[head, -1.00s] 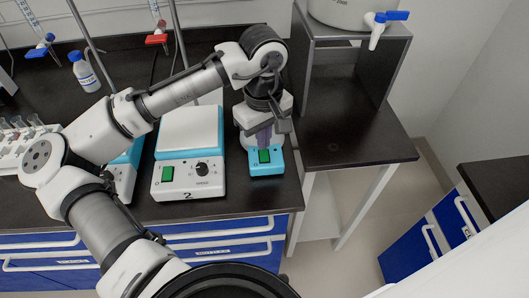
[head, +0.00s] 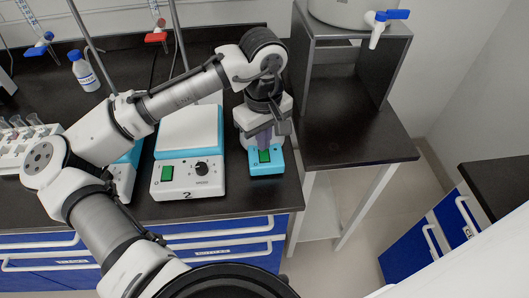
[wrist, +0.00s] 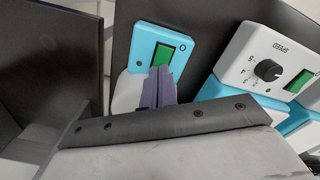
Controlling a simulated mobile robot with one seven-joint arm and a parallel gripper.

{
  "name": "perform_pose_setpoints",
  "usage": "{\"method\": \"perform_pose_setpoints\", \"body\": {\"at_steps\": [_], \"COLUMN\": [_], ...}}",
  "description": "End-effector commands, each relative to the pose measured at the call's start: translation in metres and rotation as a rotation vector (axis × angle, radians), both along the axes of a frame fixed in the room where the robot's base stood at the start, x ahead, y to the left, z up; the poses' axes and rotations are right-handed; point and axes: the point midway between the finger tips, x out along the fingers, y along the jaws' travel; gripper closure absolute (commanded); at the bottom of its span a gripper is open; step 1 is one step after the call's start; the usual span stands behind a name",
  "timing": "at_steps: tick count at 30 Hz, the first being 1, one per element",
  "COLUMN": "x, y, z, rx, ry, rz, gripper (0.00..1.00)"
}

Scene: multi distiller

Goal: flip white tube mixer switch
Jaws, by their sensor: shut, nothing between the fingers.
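The tube mixer (head: 267,168) is a small light-blue and white device near the front right of the dark bench, with a green rocker switch (head: 265,156) on its blue face. In the wrist view the blue face (wrist: 149,40) shows with the green switch (wrist: 164,52) and a "0" mark beside it. My gripper (head: 264,145) points down over the mixer. Its purple fingers (wrist: 159,75) are together and empty, with the tips at the lower edge of the switch. I cannot tell whether they touch it. My gripper hides most of the mixer's white part.
A white and blue stirrer marked 2 (head: 188,177) stands just left, with its own green switch (head: 167,174) and knob. A dark cabinet shelf (head: 355,147) is to the right. A blue-capped bottle (head: 84,72) and tube rack (head: 22,143) are at left.

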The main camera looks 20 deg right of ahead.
Motion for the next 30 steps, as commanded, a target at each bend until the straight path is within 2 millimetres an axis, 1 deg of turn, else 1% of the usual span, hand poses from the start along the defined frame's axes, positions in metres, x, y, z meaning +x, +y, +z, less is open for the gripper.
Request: {"method": "perform_pose_setpoints", "body": {"at_steps": [23,27,30], "x": [0.0,0.0,0.0], "y": [0.0,0.0,0.0], "z": [-0.012,-0.011,-0.005], "rx": [0.001,0.001,0.002], "ry": [0.0,0.001,0.001], "rz": [0.0,0.0,-0.001], "gripper": [1.0,1.0,1.0]}}
